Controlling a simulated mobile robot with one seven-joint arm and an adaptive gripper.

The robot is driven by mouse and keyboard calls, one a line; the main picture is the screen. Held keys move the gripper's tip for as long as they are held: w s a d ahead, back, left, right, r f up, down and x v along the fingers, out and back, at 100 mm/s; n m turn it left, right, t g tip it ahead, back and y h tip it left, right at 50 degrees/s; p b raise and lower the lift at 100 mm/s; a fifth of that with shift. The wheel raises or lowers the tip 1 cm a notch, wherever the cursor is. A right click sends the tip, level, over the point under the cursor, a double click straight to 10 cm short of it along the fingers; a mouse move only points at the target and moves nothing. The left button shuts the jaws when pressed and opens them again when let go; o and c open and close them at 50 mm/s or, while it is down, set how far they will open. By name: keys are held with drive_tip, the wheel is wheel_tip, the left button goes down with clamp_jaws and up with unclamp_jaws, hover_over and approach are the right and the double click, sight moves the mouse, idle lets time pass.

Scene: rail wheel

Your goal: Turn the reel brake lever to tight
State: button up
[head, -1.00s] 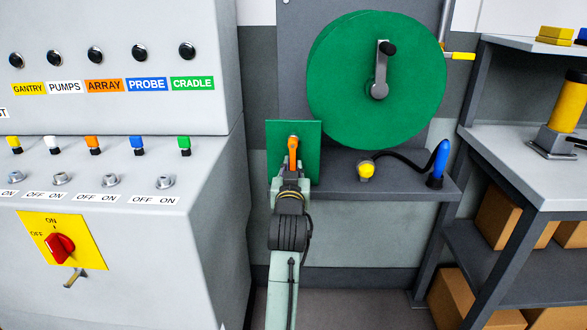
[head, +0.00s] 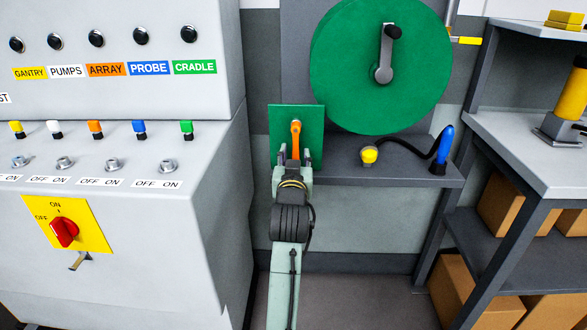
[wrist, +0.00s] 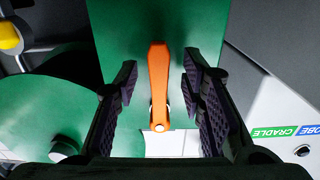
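The orange brake lever (head: 295,142) hangs straight down from its pivot on a green plate (head: 314,118), left of the big green reel (head: 345,70). In the wrist view the lever (wrist: 158,80) runs vertically over the green plate (wrist: 210,25), with its pivot at the lower end. My gripper (head: 294,160) is in front of the plate at the lever's lower part. In the wrist view my gripper (wrist: 158,84) is open, one dark finger pad on each side of the lever, with a visible gap on both sides. No tight or loose marking is readable.
A grey shelf (head: 400,175) below the reel carries a yellow knob (head: 369,155) and a blue-handled part (head: 443,145) with a black cable. A control cabinet (head: 200,230) stands close on the left. A workbench (head: 520,150) with boxes (head: 505,210) below stands right.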

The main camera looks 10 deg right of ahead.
drive_tip(key=v, duration=1)
drive_tip(key=shift+s, duration=0.2)
